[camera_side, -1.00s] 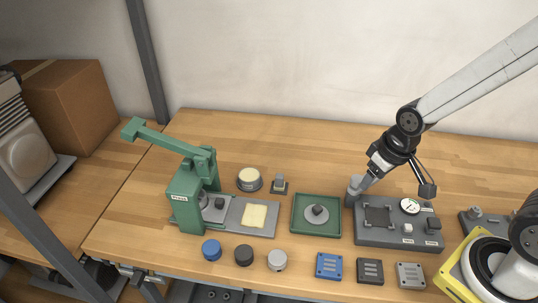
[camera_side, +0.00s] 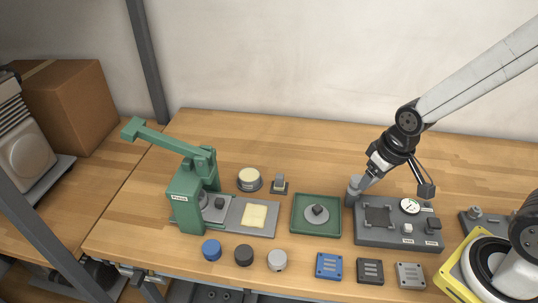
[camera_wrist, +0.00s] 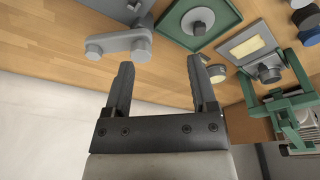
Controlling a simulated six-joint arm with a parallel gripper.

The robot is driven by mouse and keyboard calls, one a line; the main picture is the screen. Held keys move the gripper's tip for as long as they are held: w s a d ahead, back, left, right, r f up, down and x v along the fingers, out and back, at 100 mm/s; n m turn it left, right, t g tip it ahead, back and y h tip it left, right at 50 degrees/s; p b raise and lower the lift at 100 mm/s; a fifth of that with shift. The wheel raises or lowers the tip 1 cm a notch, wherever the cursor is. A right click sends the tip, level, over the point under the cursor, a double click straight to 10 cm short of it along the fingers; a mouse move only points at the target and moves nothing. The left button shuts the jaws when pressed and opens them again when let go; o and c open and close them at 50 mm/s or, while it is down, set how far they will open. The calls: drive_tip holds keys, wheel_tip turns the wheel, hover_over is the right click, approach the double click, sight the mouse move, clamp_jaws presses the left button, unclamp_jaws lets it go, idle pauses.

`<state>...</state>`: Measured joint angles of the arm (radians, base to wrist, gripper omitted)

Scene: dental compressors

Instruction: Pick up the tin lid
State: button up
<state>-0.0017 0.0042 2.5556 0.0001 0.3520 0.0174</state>
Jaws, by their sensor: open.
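A round grey lid with a dark knob, which looks like the tin lid (camera_side: 312,217), lies in a green square tray (camera_side: 296,228). In the wrist view the lid (camera_wrist: 189,16) is at the top, beyond the fingers. My gripper (camera_side: 366,180) is to the right of the tray, beside the grey post of the gauge box. In the wrist view my gripper (camera_wrist: 160,62) has its two fingers apart with only bare wood between them. The fingertips are hard to make out in the side view.
A grey gauge box (camera_side: 395,236) stands right of the tray. A green press (camera_side: 184,205) with a yellow pad (camera_side: 254,215) is on the left. A cream-topped round tin (camera_side: 249,180) is behind. Blue, black and grey round pieces (camera_side: 244,255) line the front.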

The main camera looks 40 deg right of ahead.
drive_tip(key=w+a+m, duration=0.1)
drive_tip(key=w+m, duration=0.1)
drive_tip(key=m, duration=0.1)
drive_tip(key=m+g, duration=0.3)
drive_tip(key=m, duration=1.2)
hover_over(318, 207)
wheel_tip(318, 207, down, 6)
drive_tip(key=shift+r, duration=0.15)
drive_tip(key=shift+f, duration=1.3)
drive_tip(key=shift+f, duration=2.6)
drive_tip(key=shift+c, duration=0.2)
clamp_jaws()
